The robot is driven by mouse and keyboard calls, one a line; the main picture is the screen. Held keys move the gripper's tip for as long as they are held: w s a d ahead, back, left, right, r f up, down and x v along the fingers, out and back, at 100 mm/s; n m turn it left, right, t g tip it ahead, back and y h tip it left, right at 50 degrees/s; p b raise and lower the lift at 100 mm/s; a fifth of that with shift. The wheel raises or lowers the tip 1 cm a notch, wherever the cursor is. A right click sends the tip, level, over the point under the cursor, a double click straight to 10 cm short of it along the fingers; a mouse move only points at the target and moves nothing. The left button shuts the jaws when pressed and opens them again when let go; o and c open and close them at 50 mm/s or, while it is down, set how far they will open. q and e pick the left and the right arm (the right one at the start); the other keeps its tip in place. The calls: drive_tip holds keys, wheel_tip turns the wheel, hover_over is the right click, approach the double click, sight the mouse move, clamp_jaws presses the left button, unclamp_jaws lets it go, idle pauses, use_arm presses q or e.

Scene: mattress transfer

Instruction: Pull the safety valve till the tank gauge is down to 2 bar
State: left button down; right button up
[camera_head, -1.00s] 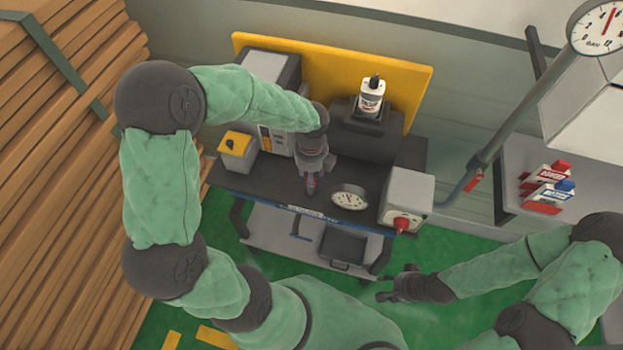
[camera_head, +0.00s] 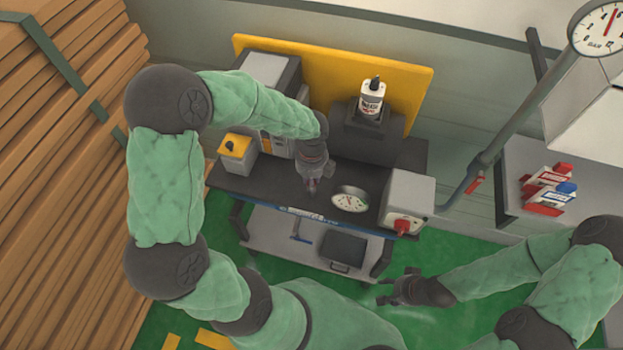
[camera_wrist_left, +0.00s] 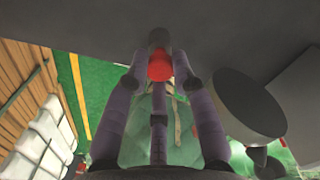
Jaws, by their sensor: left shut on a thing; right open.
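My left gripper (camera_head: 312,188) points down at the front of the dark bench, left of a small round gauge (camera_head: 350,199). In the left wrist view its fingers are closed on a small red knob (camera_wrist_left: 160,66), which I take for the safety valve; the fingers hide it in the head view. The small gauge's needle is too small to read. A larger gauge (camera_head: 602,29), marked in bar, is at the upper right, its red needle pointing up and slightly right, near mid-scale. My right gripper (camera_head: 384,290) is open and empty, low in front of the bench.
The dark bench (camera_head: 232,181) carries a grey box with a red knob (camera_head: 407,206), a yellow-topped box (camera_head: 236,148) and a white bottle (camera_head: 371,98) on a dark block. A pipe (camera_head: 517,118) runs up at right. Stacked planks (camera_head: 60,190) stand left. Green floor shows in front.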

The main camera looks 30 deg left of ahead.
use_arm(q)
drive_tip(key=shift+r+p, duration=0.85)
drive_tip(key=shift+p, duration=0.1)
drive_tip(key=c, duration=1)
unclamp_jaws()
drive_tip(key=shift+f, duration=0.1)
wheel_tip(320, 180, up, 12)
drive_tip(key=shift+r, duration=0.1)
